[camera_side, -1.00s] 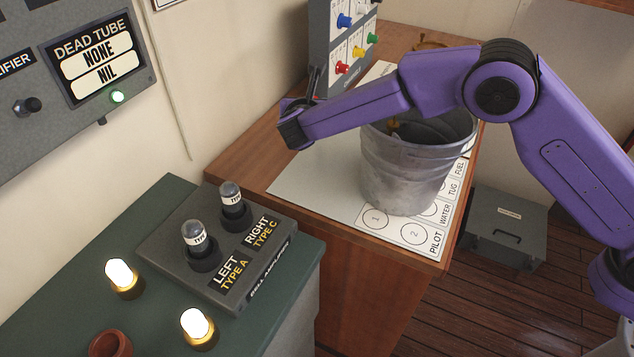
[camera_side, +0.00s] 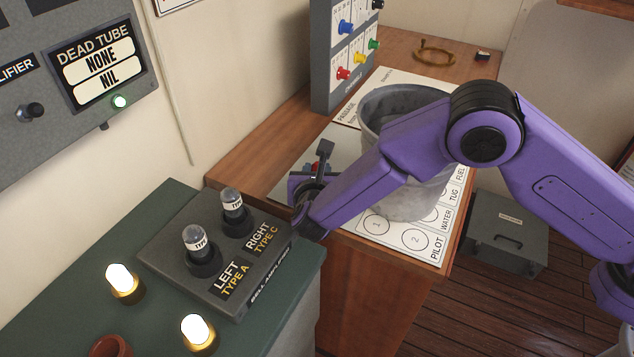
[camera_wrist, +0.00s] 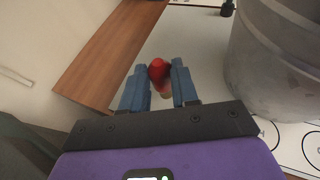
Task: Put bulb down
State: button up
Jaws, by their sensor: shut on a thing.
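My gripper (camera_side: 316,168), with blue fingers, is shut on a red bulb (camera_wrist: 158,72). The bulb shows between the fingertips in the wrist view, with a paler part below the red. In the side view only a small red patch of it shows. My gripper is at the left part of the white sheet (camera_side: 287,190), left of the metal bucket. I cannot tell whether the bulb touches the sheet.
The metal bucket (camera_side: 398,195) stands on the sheet, close to my arm. A grey panel with coloured knobs (camera_side: 343,55) stands behind. The amplifier box (camera_side: 165,243) with two tubes is at the front left.

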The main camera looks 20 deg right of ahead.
jog(key=shift+f, duration=1.5)
jog(key=o, duration=1)
jog(key=shift+f, duration=0.1)
jog(key=shift+s+a+r, duration=0.1)
jog(key=shift+s+r, duration=0.15)
jog(key=v, duration=1.1)
jog(key=shift+s, duration=0.2)
jog(key=shift+r, duration=0.1)
